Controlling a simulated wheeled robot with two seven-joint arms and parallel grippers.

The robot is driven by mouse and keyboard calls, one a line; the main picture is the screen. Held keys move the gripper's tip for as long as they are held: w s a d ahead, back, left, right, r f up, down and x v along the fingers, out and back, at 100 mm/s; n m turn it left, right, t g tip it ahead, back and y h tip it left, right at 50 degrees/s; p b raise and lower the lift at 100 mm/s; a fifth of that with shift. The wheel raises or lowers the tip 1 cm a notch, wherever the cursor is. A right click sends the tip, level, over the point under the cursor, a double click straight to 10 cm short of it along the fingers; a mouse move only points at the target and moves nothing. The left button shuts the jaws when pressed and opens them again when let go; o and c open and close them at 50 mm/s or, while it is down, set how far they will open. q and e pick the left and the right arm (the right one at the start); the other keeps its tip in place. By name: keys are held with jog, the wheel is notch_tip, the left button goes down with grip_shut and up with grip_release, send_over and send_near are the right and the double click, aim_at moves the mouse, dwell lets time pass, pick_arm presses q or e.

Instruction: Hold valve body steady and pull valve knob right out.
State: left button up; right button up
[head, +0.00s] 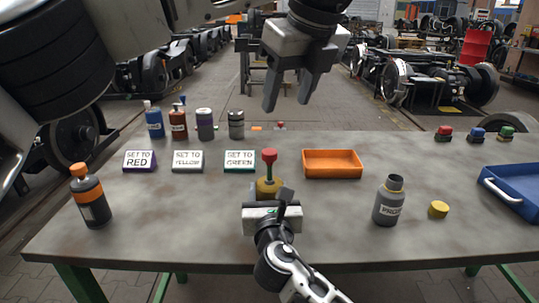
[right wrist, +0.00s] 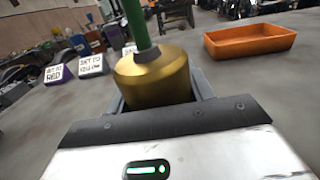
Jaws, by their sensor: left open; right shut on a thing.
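The brass valve body (head: 269,187) stands at the middle of the table, and it also shows in the right wrist view (right wrist: 155,80). My right gripper (head: 270,198) is shut on it from the near side, hiding its lower part. The red valve knob (head: 269,156) sticks up from its top on a stem. In the right wrist view a green stem (right wrist: 137,18) rises from a grey collar; its top is cut off. My left gripper (head: 288,100) is open and empty, high above and beyond the knob, not touching anything.
An orange tray (head: 332,170) lies right of the valve. Sign blocks, including SET TO GREEN (head: 239,161), stand left. A grey bottle (head: 389,202), a yellow cap (head: 438,209) and a blue tray (head: 518,190) are at right. A black and orange bottle (head: 91,200) stands at left.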

jog(key=o, duration=1.1)
